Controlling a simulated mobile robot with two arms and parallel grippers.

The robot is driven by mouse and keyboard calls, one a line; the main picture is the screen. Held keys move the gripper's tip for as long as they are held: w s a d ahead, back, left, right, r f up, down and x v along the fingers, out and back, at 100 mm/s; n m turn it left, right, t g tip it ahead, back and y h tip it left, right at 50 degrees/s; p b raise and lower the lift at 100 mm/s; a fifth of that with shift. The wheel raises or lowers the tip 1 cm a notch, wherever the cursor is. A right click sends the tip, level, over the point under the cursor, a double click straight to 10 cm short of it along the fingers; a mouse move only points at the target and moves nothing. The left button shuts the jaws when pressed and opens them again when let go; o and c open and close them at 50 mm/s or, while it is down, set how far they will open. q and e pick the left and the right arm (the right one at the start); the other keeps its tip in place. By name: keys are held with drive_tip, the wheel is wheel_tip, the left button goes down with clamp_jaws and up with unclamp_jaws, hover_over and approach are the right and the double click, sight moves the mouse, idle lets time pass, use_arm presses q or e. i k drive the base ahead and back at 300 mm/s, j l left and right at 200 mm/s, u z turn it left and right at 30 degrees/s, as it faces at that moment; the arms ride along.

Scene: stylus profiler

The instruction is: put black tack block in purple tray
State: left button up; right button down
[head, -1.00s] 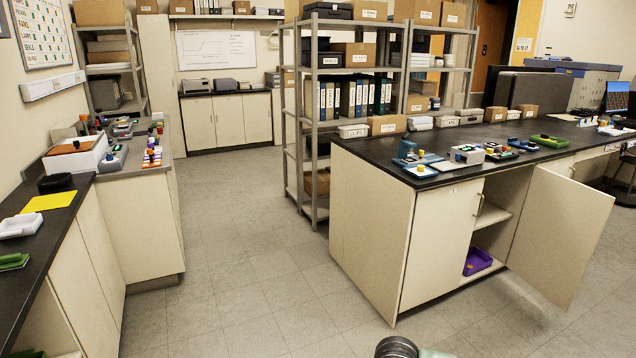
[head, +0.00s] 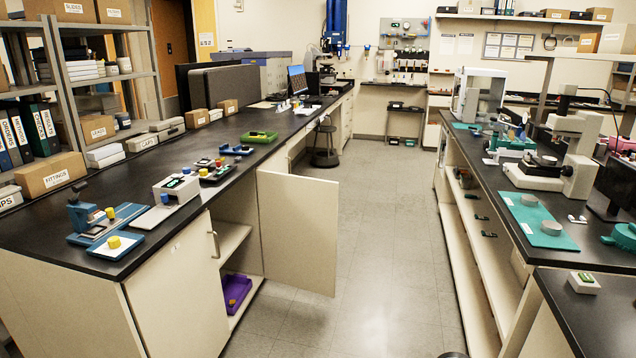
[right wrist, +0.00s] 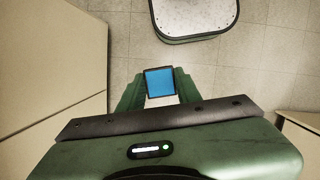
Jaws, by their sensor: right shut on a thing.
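The purple tray (head: 236,288) lies on the bottom shelf of the open cabinet under the left bench in the head view. A small orange-yellow thing shows in it, too small to identify. My right gripper (right wrist: 160,90) is shut on a small block (right wrist: 159,81) with a blue face and dark edges, held above the floor in the right wrist view. Its sides are mostly hidden by the fingers, so I cannot tell whether it is the black tack block. My left gripper is not in view.
The cabinet door (head: 298,232) stands open into the aisle, right of the tray. The grey floor (head: 375,240) between the benches is clear. The right bench (head: 505,205) holds a microscope (head: 560,150) and teal mats. Several small devices stand on the left bench (head: 75,215).

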sight(241, 292)
drive_tip(key=i+l, duration=0.2)
drive_tip(key=i, duration=0.75)
drive_tip(key=i+l+z, duration=0.1)
drive_tip(key=i, duration=0.9)
drive_tip(key=i+u, duration=0.3)
drive_tip(key=u, duration=0.2)
drive_tip(key=i+l+u, duration=0.15)
drive_tip(key=i+u, duration=0.15)
drive_tip(key=u, duration=0.15)
drive_tip(key=i+l+u, duration=0.25)
drive_tip(key=u, duration=0.25)
drive_tip(key=i+l, duration=0.05)
